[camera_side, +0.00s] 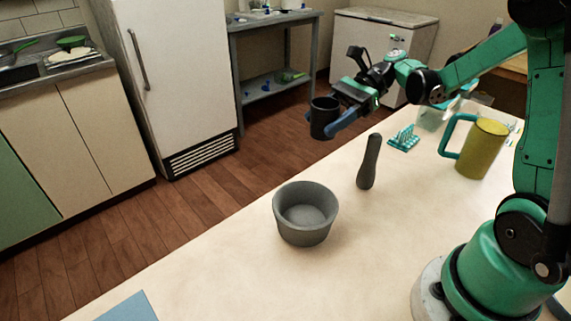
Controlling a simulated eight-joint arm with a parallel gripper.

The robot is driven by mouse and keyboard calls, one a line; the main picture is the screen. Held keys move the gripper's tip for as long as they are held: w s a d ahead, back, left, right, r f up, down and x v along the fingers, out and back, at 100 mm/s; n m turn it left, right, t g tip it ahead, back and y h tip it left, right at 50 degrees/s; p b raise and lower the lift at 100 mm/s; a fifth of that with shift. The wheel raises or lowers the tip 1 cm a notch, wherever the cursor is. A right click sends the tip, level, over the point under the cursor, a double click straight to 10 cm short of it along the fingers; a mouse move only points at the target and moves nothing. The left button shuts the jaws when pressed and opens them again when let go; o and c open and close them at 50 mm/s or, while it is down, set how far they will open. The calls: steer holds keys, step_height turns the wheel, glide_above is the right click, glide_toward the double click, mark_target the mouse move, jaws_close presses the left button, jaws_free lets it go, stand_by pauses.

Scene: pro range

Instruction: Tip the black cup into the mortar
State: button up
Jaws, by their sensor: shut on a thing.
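The black cup (322,118) is held upright in the air, behind and a little above the mortar in the picture. My gripper (332,122) is shut on it, with blue fingers on either side of the cup. The grey mortar (304,214) stands upright on the pale table, and its visible inside looks empty. The cup is apart from the mortar. What is inside the cup cannot be seen.
A yellow mug with a teal handle (481,148) and a teal spiky rack (404,138) are further right. A blue flat item (128,308) lies at the front left. The table (215,265) is clear left of the mortar.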

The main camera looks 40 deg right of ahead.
steer(key=shift+s+d+f+m+t, duration=0.15)
steer(key=shift+s+d+m+t, duration=0.1)
steer(key=shift+d, duration=0.35)
steer(key=shift+s+d+f+m+t, duration=0.1)
steer(key=shift+s+d+m+t, duration=0.1)
steer(key=shift+d, duration=0.45)
steer(key=shift+s+d+f+m+t, duration=0.15)
steer(key=shift+d+t, duration=0.1)
steer(key=shift+d, duration=0.35)
steer(key=shift+a+f+h, duration=0.1)
steer(key=shift+a+h, duration=0.05)
steer(key=shift+h, duration=0.25)
steer(key=s+a+f+n+h, duration=0.1)
steer(key=a+f+n+h, duration=0.1)
steer(key=a+f+h, duration=0.2)
steer(key=a+h, duration=0.1)
steer(key=h, duration=0.2)
steer(key=shift+s+f+t, duration=0.15)
steer(key=shift+f+t, duration=0.15)
steer(key=shift+f, duration=0.1)
steer(key=shift+a+r+n+h, duration=0.2)
steer(key=shift+a+n+h, duration=0.1)
steer(key=shift+h, duration=0.2)
steer(key=shift+f+n+t+h, duration=0.3)
steer(key=shift+f+h, duration=0.15)
steer(key=shift+h, duration=0.35)
